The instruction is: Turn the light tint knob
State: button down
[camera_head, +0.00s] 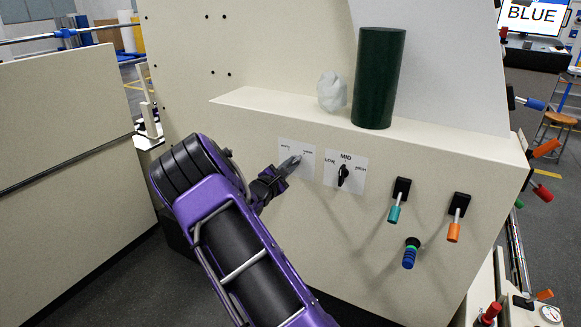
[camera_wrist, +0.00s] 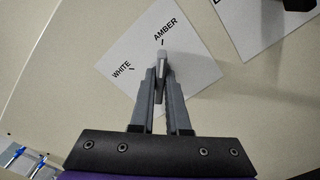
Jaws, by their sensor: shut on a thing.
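The light tint knob (camera_wrist: 162,57) is a small grey piece between my fingertips in the wrist view. It sits on a white label plate (camera_wrist: 120,66) printed WHITE on the left and AMBER at the top. Its visible end lies just below the AMBER mark. My gripper (camera_wrist: 161,72) is shut on the knob, fingers on both sides. In the head view my gripper (camera_head: 291,163) reaches the plate (camera_head: 305,152) from the lower left; the fingers hide most of the knob there.
Right of it is a black knob (camera_head: 343,175) on a plate marked LOW, MID, HIGH. A dark green cylinder (camera_head: 378,80) and a white lump (camera_head: 332,91) stand on the ledge. A screen (camera_head: 533,17) reads BLUE.

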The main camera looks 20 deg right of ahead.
jog(key=c, duration=0.9)
grip_release()
jog(key=p+v, duration=0.1)
jog(key=v, duration=1.6)
jog(key=shift+s+a, duration=0.2)
